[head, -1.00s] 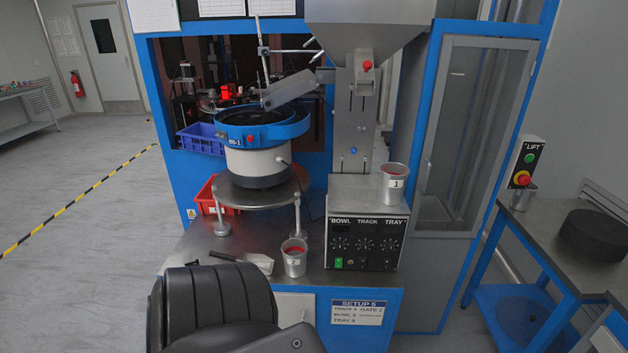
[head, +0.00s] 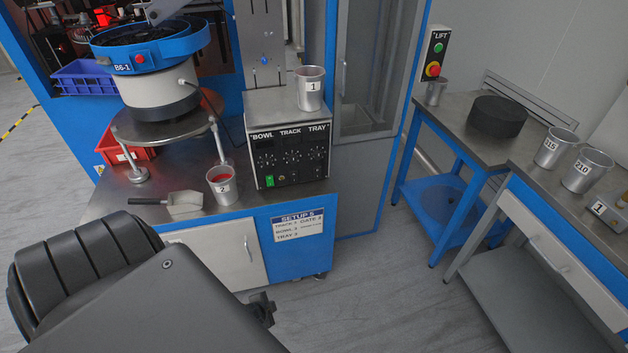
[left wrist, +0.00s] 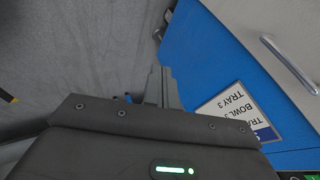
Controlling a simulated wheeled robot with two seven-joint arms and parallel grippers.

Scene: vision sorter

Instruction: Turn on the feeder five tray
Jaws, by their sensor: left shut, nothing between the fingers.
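The feeder control box (head: 290,158) stands on the steel bench in the head view. Its dark front has dials under the labels BOWL, TRACK and TRAY (head: 318,127), and a green switch (head: 270,181) at lower left. The SETUP 5 sign (head: 297,224) is on the bench front below; it reads BOWL 3 and TRAY 3, and shows upside down in the left wrist view (left wrist: 232,112). My left gripper (left wrist: 160,86) is shut and empty, low in front of the bench, apart from the box. In the head view my arm hides most of it. My right gripper is not in view.
Cup 1 (head: 310,88) stands on the box and cup 2 (head: 221,187) left of it, beside a metal scoop (head: 184,203). The vibratory bowl (head: 150,50) is at upper left. A side table (head: 460,125) is at right.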

